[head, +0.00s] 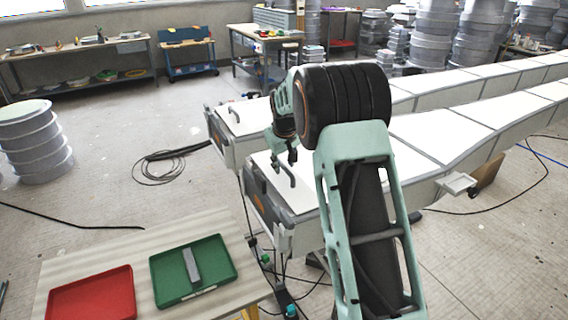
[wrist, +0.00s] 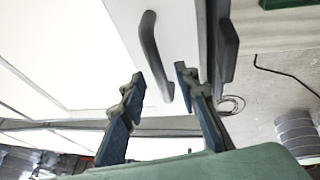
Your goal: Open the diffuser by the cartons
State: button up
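Two long white mould-like bodies with grey edges lie side by side; I cannot tell which one is the diffuser. The near one (head: 425,135) has a dark bar handle (head: 285,174) on its near end, and the far one (head: 240,116) has a similar handle (head: 233,115). My gripper (head: 291,153) is over the near body's handle. In the wrist view my gripper (wrist: 159,76) is open, with one fingertip on each side of the lower end of the grey handle (wrist: 152,48). No grip on it shows. I cannot make out any cartons for certain.
A table (head: 215,215) at lower left holds a red tray (head: 95,300) and a green tray (head: 215,262) with a grey block (head: 191,266) in it. Coiled black cable (head: 160,170) lies on the floor. A stack of grey drums (head: 35,145) stands at left. Workbenches line the back.

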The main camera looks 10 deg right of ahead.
jog(key=shift+c, duration=0.3)
grip_shut()
